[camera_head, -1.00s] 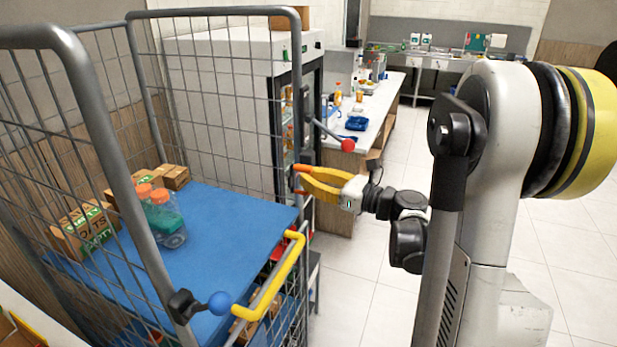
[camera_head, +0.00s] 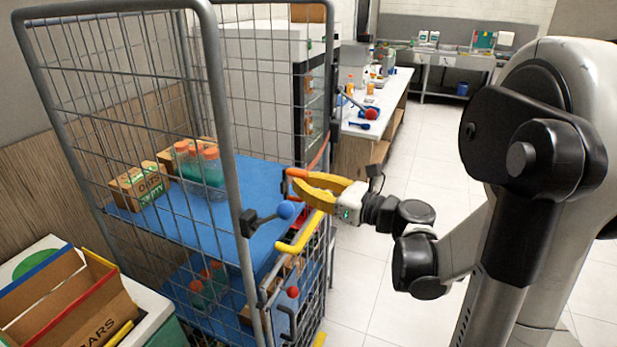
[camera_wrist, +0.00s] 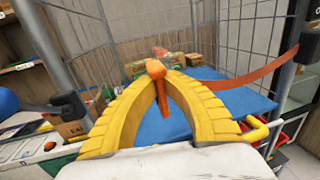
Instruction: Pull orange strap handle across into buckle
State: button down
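My gripper (camera_head: 300,180) has yellow fingers closed together at the tips on the orange handle (camera_head: 297,172). In the wrist view the handle (camera_wrist: 155,72) stands between the fingertips (camera_wrist: 158,75) and hangs below them. The orange strap (camera_head: 320,155) runs from the handle toward the cage's right post; in the wrist view the strap (camera_wrist: 265,72) reaches the black fitting (camera_wrist: 308,45) there. The black buckle (camera_head: 249,222) with a blue ball lever (camera_head: 286,209) is on the near left post, apart from the handle. It also appears in the wrist view as a black block (camera_wrist: 68,106).
The roll cage (camera_head: 225,130) has blue shelves (camera_head: 262,172) holding boxes (camera_head: 138,187) and orange-capped bottles (camera_head: 208,165). A yellow bar (camera_head: 300,233) crosses below my gripper. An open cardboard box (camera_head: 62,300) is at lower left. The floor at right is clear.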

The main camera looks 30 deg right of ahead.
jog(key=s+a, duration=0.4)
jog(key=a, duration=0.1)
jog(key=shift+s+a, duration=0.2)
jog(key=shift+a, duration=0.05)
jog(key=c, duration=1.5)
grip_release()
jog(key=shift+s, duration=0.1)
